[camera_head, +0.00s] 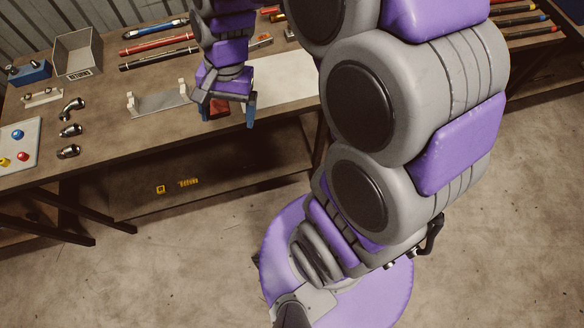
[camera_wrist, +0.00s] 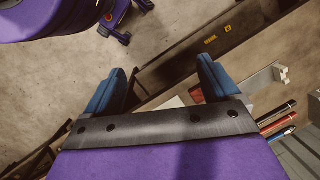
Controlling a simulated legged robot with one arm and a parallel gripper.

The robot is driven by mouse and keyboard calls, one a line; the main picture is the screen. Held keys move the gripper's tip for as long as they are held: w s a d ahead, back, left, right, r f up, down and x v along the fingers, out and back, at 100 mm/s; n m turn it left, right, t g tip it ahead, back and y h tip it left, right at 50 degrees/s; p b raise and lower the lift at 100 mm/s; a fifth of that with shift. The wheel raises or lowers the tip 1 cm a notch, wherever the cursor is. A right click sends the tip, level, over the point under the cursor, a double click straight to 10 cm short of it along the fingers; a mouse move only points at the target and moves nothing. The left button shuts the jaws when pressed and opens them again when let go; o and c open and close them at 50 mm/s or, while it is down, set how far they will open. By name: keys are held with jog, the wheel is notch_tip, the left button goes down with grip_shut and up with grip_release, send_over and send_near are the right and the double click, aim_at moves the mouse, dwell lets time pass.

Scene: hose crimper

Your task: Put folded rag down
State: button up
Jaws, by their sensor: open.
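A small red piece, which looks like the folded rag (camera_head: 217,108), lies at the front of the workbench (camera_head: 95,155), beneath my gripper (camera_head: 229,107). My gripper covers part of it, so its full shape is hidden. In the wrist view my gripper (camera_wrist: 163,75) shows two blue fingers spread well apart, with nothing clamped between the tips. A bit of red (camera_wrist: 196,94) shows close to the inner side of the right finger there. I cannot tell whether the fingers touch the rag.
A metal bracket plate (camera_head: 160,102) lies left of my gripper, and a pale sheet (camera_head: 285,90) lies to its right. Metal fittings (camera_head: 70,129), a grey bin (camera_head: 76,52), a button panel (camera_head: 20,143) and coloured hoses (camera_head: 158,48) are also on the bench. A lower shelf (camera_head: 225,180) runs beneath.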

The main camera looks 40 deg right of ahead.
jog(key=s+d+r+n+h, duration=0.1)
jog(key=s+n, duration=0.7)
jog(key=s, duration=1.1)
jog(key=shift+s+d+r+g+h, duration=0.2)
jog(key=shift+d+g+h, duration=0.2)
jog(key=shift+d+h, duration=0.4)
jog(key=shift+o, duration=0.3)
